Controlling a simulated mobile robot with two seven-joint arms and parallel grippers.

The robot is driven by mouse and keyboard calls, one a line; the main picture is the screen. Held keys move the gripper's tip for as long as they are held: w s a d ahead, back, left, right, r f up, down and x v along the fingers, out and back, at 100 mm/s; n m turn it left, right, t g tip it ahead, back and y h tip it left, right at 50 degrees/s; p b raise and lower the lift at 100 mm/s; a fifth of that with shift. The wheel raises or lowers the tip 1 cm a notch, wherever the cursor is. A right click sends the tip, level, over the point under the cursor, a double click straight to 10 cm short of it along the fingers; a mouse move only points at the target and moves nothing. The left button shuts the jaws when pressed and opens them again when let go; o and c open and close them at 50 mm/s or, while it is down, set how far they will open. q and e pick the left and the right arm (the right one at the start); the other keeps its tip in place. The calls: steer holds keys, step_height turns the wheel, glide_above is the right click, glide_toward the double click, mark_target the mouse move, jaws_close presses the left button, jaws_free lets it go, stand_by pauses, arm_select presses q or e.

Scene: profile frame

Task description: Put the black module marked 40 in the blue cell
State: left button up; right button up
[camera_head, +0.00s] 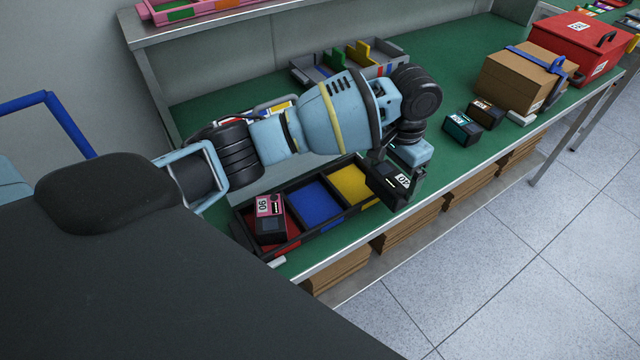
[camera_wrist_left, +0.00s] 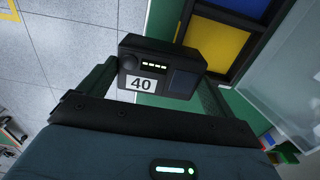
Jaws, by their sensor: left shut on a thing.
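The black module marked 40 (camera_head: 388,181) is held by my left gripper (camera_head: 403,178), near the right end of the sorting tray. In the left wrist view the module (camera_wrist_left: 160,66) sits between the two fingers of my gripper (camera_wrist_left: 155,85), its 40 label facing the camera. The black tray (camera_head: 306,236) has red, blue and yellow cells. The blue cell (camera_head: 316,203) is in the middle and empty; it also shows in the left wrist view (camera_wrist_left: 243,5). The module is beside the yellow cell (camera_head: 352,184), which is empty. My right gripper is not in view.
Two dark modules (camera_head: 461,126) (camera_head: 486,113), a cardboard box (camera_head: 515,83) and a red case (camera_head: 571,42) stand to the right. A grey divided tray (camera_head: 309,75) is behind my arm.

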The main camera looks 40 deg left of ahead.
arm_select(q)
steer(key=shift+s+a+r, duration=0.1)
steer(key=shift+s+a, duration=0.05)
steer(key=shift+s, duration=0.2)
steer(key=p, duration=0.2)
glide_toward(314, 204)
steer(key=w+d, duration=0.1)
steer(key=d, duration=0.1)
steer(key=a+f, duration=0.1)
steer(key=s+a+f, duration=0.1)
steer(key=f, duration=0.1)
steer(key=shift+d+f, duration=0.1)
steer(key=shift+f, duration=0.05)
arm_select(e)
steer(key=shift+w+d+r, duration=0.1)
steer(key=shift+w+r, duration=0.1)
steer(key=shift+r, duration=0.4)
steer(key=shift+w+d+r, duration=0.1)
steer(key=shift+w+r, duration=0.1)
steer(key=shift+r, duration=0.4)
arm_select(q)
steer(key=shift+f, duration=0.1)
steer(key=o, duration=0.8)
